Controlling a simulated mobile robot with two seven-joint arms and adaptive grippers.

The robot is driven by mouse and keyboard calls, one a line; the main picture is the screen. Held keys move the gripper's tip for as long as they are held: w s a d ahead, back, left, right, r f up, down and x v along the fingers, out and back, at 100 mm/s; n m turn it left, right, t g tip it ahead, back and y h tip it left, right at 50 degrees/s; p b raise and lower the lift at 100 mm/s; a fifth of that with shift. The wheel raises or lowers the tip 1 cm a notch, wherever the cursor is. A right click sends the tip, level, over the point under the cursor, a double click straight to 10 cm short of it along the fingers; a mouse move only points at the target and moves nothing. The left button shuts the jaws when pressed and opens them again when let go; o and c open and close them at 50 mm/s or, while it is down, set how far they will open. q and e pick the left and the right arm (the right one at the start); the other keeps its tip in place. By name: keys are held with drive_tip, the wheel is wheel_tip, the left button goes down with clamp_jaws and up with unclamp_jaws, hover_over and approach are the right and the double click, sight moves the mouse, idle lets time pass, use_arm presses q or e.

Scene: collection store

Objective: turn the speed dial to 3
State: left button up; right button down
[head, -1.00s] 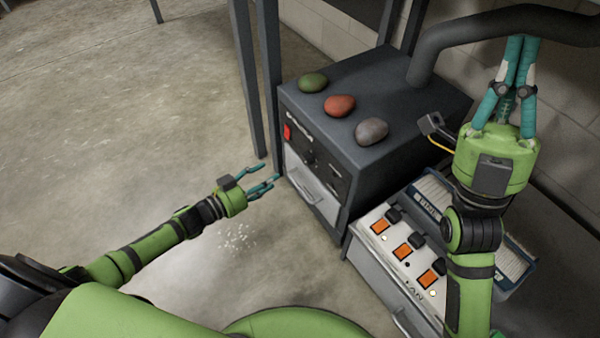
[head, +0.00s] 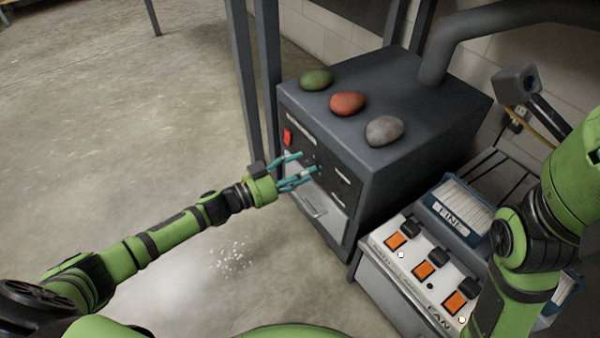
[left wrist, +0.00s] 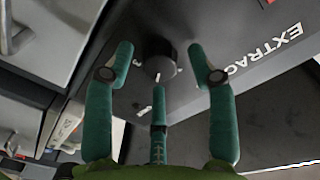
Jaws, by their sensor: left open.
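The speed dial (left wrist: 153,56) is a round dark knob with a white pointer mark, on the black front panel (left wrist: 220,30) of the grey machine. Small white markings show beside it, too small to read surely. In the left wrist view the dial lies between the open teal fingertips of my left gripper; I cannot tell whether they touch it. In the head view my left gripper (head: 306,167) is at the panel and largely hides the dial. My right gripper is out of view; only its green arm shows at the right.
The machine (head: 400,110) carries green (head: 316,80), red (head: 347,103) and grey (head: 384,130) stones on top. A red switch (head: 288,136) is on its front. A switch box (head: 412,268) with orange switches and a file box (head: 450,218) stand right.

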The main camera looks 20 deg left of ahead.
use_arm(q)
clamp_jaws()
idle(0.3)
